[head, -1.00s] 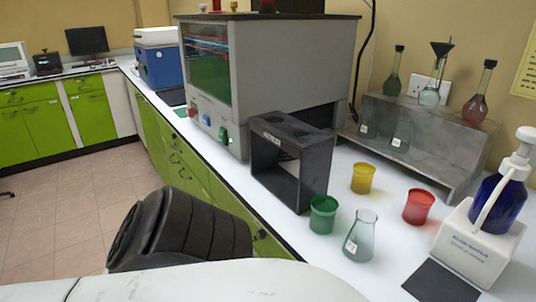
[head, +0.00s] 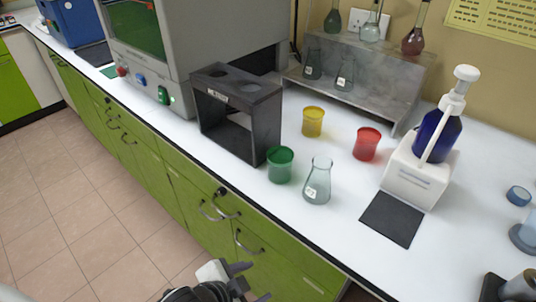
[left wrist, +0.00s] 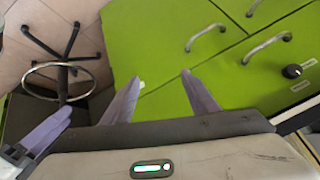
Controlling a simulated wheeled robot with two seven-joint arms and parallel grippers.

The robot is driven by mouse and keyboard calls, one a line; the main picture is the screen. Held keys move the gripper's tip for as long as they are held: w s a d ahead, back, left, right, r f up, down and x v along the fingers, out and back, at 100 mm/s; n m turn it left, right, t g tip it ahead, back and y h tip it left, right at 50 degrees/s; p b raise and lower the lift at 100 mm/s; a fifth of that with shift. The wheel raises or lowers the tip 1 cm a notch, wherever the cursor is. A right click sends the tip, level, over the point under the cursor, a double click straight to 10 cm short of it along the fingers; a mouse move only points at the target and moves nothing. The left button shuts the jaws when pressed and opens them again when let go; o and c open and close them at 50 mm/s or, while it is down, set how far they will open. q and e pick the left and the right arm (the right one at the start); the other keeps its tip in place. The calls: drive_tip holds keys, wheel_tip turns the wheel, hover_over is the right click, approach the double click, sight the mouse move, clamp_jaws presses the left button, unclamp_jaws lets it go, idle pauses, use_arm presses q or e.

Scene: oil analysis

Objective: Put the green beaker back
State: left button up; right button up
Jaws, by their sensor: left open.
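The green beaker (head: 280,165) stands upright on the white counter near its front edge. It is beside the front right corner of a black stand (head: 238,112) that has round holes in its top. My left gripper (head: 250,281) is at the bottom of the head view, low in front of the green cabinets, well away from the beaker. In the left wrist view its two fingers (left wrist: 160,88) are spread apart with nothing between them, facing the cabinet doors.
A glass flask (head: 317,182) stands just right of the green beaker. A yellow beaker (head: 313,122) and a red beaker (head: 367,144) stand behind. A blue bottle in a white holder (head: 420,178) and a dark mat (head: 391,218) lie to the right. A stool (left wrist: 62,70) shows in the left wrist view.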

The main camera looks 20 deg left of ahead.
use_arm(q)
drive_tip(key=w+r+m+t+y, duration=0.1)
drive_tip(key=w+r+m+t, duration=0.1)
drive_tip(key=r+m, duration=0.5)
drive_tip(key=w+r+m+t+p, duration=0.1)
drive_tip(key=w+r+m, duration=0.4)
drive_tip(key=r+m, duration=0.3)
drive_tip(key=w+r+m+t+y+p, duration=0.1)
drive_tip(key=w+r+m+t, duration=0.1)
drive_tip(key=w+r+m, duration=0.2)
drive_tip(key=shift+w+a+r+m+t+y, duration=0.1)
drive_tip(key=shift+r+m, duration=0.55)
drive_tip(key=shift+m, duration=0.4)
drive_tip(key=shift+s+a+r+m+t+y, duration=0.1)
drive_tip(key=shift+r+m, duration=0.5)
drive_tip(key=shift+m, duration=0.5)
drive_tip(key=shift+w+a+r+m+t+y, duration=0.1)
drive_tip(key=shift+r+m, duration=0.55)
drive_tip(key=shift+m, duration=0.4)
drive_tip(key=m, duration=0.1)
approach(283, 152)
drive_tip(key=shift+w+d+f+m+t, duration=0.25)
drive_tip(key=shift+w+f+m+t, duration=0.05)
drive_tip(key=shift+w+f, duration=0.35)
drive_tip(key=shift+a+p+x, duration=0.2)
drive_tip(key=shift+p+x, duration=0.2)
drive_tip(key=shift+x, duration=2.5)
drive_tip(key=c, duration=0.8)
